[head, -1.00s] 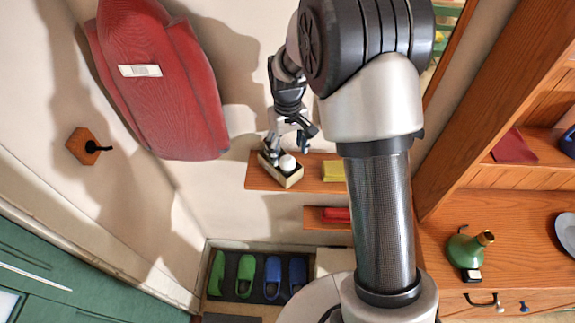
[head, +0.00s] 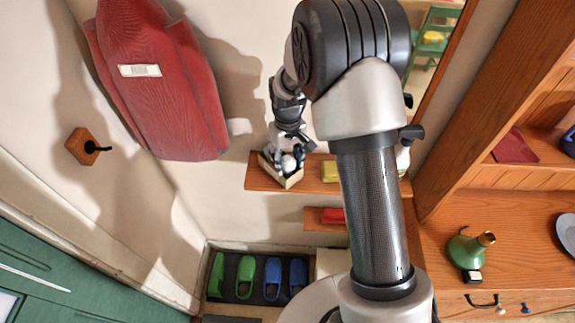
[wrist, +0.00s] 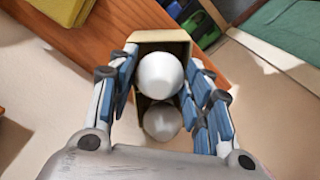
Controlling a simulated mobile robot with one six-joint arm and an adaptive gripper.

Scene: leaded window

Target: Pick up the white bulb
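The white bulb (head: 289,163) sits in a small open cardboard box (head: 291,182) on the upper wooden shelf. In the wrist view the round white bulb (wrist: 160,74) is in the box (wrist: 176,37), between my fingers. A second, dimmer white rounded shape (wrist: 162,121) shows just below it in that view; I cannot tell if it is a separate bulb. My gripper (head: 290,154) is over the box. In the wrist view its blue-padded fingers (wrist: 162,62) are spread on both sides of the bulb, with no clear grip on it.
A yellow block (head: 330,171) lies on the shelf (head: 262,172) right of the box. A red item (head: 333,216) lies on a lower shelf. A red coat (head: 160,90) hangs at the left. Green and blue slippers (head: 245,275) stand below.

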